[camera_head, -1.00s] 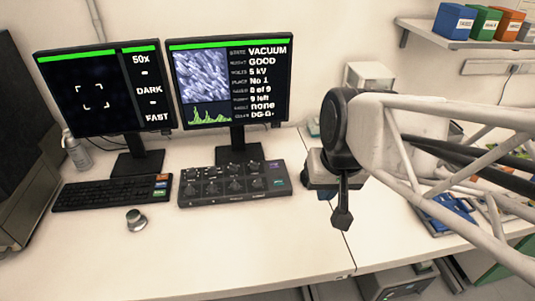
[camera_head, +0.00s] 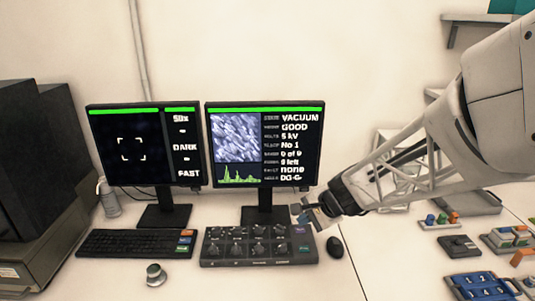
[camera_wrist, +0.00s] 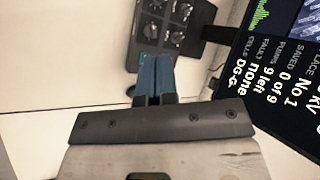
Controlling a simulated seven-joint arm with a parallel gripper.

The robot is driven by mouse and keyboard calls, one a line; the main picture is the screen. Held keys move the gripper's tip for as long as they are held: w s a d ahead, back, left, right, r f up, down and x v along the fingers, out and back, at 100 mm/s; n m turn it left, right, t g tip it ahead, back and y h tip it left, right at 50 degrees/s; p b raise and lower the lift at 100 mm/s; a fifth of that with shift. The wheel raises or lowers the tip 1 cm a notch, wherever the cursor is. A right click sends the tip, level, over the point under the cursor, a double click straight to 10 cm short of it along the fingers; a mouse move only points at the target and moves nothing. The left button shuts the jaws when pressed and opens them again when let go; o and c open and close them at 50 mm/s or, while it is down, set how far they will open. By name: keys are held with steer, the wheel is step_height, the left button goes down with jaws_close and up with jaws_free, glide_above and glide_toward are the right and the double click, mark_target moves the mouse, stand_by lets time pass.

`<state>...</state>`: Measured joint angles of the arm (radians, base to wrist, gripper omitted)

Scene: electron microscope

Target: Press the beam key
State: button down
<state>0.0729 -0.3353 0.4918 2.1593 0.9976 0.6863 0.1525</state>
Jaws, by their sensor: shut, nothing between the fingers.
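The dark control panel (camera_head: 232,259) lies on the bench below the right monitor, with several knobs and, at its right end, a purple key (camera_head: 298,230) and a green key (camera_head: 304,248). Their labels are too small to read, so I cannot tell which is the beam key. My gripper (camera_head: 307,211) is near the panel's right end, and seems to be above it. In the wrist view my gripper's blue fingers (camera_wrist: 156,60) are shut together and empty. They overlap the panel (camera_wrist: 143,12) and hide part of its key end; contact cannot be told.
The right monitor (camera_head: 265,148) stands close behind my gripper and fills the right of the wrist view. A keyboard (camera_head: 130,243) with coloured keys, a round knob (camera_head: 155,274) and a mouse (camera_head: 335,247) lie nearby.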

mark_target(304, 249)
steer(key=w+d+f+m+t, duration=0.2)
steer(key=w+d+f+m, duration=0.1)
steer(key=w+f+m, duration=0.4)
steer(key=w+f, duration=0.3)
steer(key=w, duration=0.1)
steer(key=shift+f+m, duration=0.3)
steer(key=shift+f, duration=0.1)
steer(key=shift+f, duration=0.1)
steer(key=shift+f, duration=4.3)
steer(key=shift+s+f, duration=0.1)
steer(key=shift+f, duration=0.65)
steer(key=shift+r, duration=0.8)
steer(key=shift+r, duration=0.1)
steer(key=shift+r, duration=2.4)
